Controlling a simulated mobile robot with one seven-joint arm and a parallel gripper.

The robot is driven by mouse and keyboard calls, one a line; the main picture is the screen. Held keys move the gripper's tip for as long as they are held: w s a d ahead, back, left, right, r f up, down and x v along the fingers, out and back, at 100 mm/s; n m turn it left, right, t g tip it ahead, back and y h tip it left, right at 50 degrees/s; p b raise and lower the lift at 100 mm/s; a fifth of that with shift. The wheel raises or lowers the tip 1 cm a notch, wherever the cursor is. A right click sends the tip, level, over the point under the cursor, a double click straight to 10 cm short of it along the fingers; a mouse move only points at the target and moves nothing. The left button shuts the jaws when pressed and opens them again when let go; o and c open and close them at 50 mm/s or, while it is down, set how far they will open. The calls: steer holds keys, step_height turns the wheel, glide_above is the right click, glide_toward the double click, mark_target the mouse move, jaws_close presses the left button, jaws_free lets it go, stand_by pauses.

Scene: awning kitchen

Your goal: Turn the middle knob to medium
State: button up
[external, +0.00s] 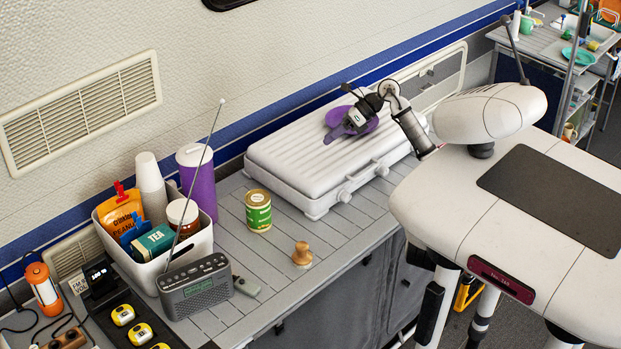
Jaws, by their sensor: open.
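Three yellow knob-like pieces with pale faces sit in a row on a dark panel at the bottom left of the external view. The middle one (140,333) lies between the upper one (123,314) and the lower one (160,346), which the bottom edge cuts. Their settings are too small to read. My gripper (340,128) is far to their right, over the white ribbed case and in front of a purple round dish (365,123). It is open, and I see nothing held in it.
A grey radio (195,288) with a tall antenna and a white bin (200,243) of goods stand beside the panel. A green can (258,211) and a wooden piece (302,255) stand on the grey counter (245,300). The white case (310,160) lies behind.

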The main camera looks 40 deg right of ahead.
steer(key=a+r+n+g+y, duration=0.1)
steer(key=a+r+n+y, duration=0.2)
steer(key=a, duration=0.9)
steer(key=shift+w+r+g+p, duration=0.15)
steer(key=shift+r+g+p, duration=0.2)
steer(key=shift+r, duration=0.3)
